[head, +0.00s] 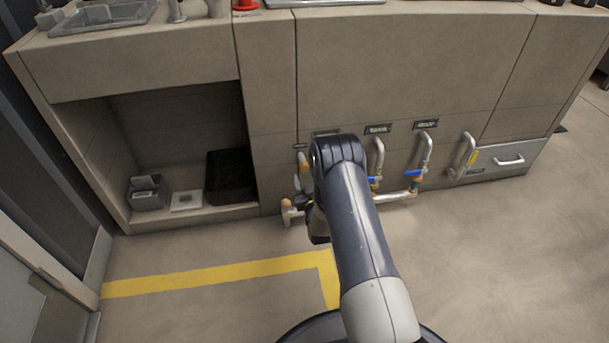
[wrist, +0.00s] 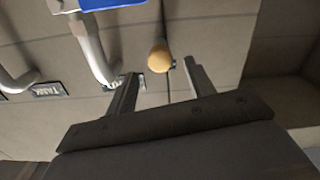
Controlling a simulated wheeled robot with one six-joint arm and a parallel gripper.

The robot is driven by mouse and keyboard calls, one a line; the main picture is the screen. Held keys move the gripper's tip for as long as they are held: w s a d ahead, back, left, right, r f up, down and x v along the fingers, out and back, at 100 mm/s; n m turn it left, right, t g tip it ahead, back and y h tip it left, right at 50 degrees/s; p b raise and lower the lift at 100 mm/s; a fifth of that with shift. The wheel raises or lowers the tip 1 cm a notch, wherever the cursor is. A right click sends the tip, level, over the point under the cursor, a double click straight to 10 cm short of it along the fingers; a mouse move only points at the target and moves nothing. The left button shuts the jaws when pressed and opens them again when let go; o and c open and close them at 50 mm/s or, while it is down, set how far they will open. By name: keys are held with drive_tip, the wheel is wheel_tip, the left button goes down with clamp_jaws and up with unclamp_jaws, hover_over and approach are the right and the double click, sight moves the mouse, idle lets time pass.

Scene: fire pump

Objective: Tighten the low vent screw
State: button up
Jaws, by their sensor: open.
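A rounded tan-yellow knob (wrist: 160,55) stands out from the panel in the wrist view. It may be the low vent screw, but I cannot confirm that. My gripper (wrist: 160,68) is open and empty. Its two fingers point toward the panel, with the knob in line with the gap between their tips; I cannot tell how far it reaches into the gap. In the head view my arm hides most of the gripper. A brass-coloured fitting (head: 287,203) shows low on the panel, left of my arm.
Silver pipes with blue valve handles (head: 414,173) stand right of my arm. In the wrist view a silver pipe (wrist: 92,48) and a blue part (wrist: 112,3) lie close left of the fingers. An open shelf with a black bin (head: 231,176) is at left. The floor is clear.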

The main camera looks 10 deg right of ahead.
sight(304, 169)
drive_tip(key=shift+w+b, duration=0.4)
drive_tip(key=shift+w, duration=1.45)
drive_tip(key=shift+c, duration=0.5)
drive_tip(key=c, duration=0.9)
drive_tip(key=shift+o, duration=0.2)
